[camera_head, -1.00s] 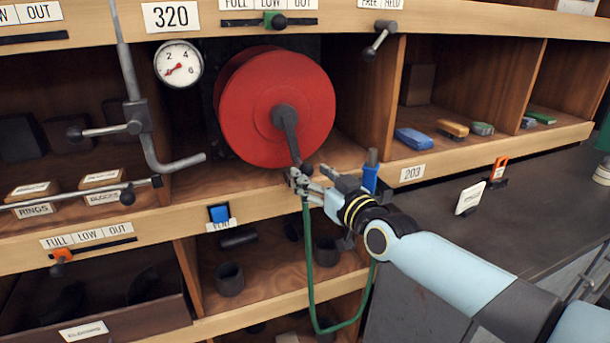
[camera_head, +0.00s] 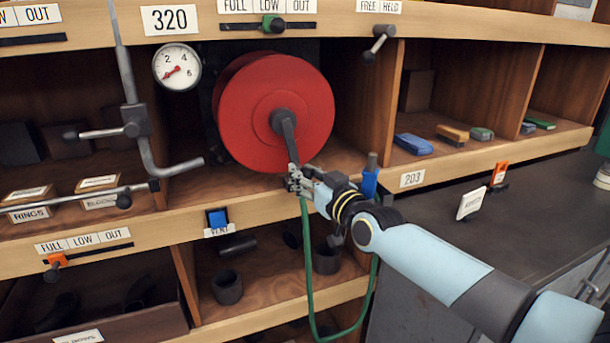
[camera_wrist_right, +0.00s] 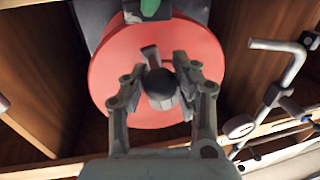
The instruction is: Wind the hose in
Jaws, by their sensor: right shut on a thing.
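The red hose reel (camera_head: 250,135) stands in the middle bay, with a dark crank (camera_head: 288,137) pointing down from its hub. My right gripper (camera_head: 296,180) is at the crank's lower end, in front of the reel's bottom edge. In the right wrist view its fingers (camera_wrist_right: 163,88) are shut around the crank's dark round knob (camera_wrist_right: 160,82). The green hose (camera_head: 307,255) hangs just below the gripper, loops down past the lower shelf and rises behind my right arm. Where it meets the reel is hidden. My left gripper is not in view.
A pressure gauge (camera_head: 177,67) and a grey pipe with a lever (camera_head: 105,132) stand left of the reel. A blue button (camera_head: 218,218) sits on the shelf edge below. A blue-sleeved post (camera_head: 370,178) stands close beside my right wrist. A dark counter (camera_head: 500,220) lies right.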

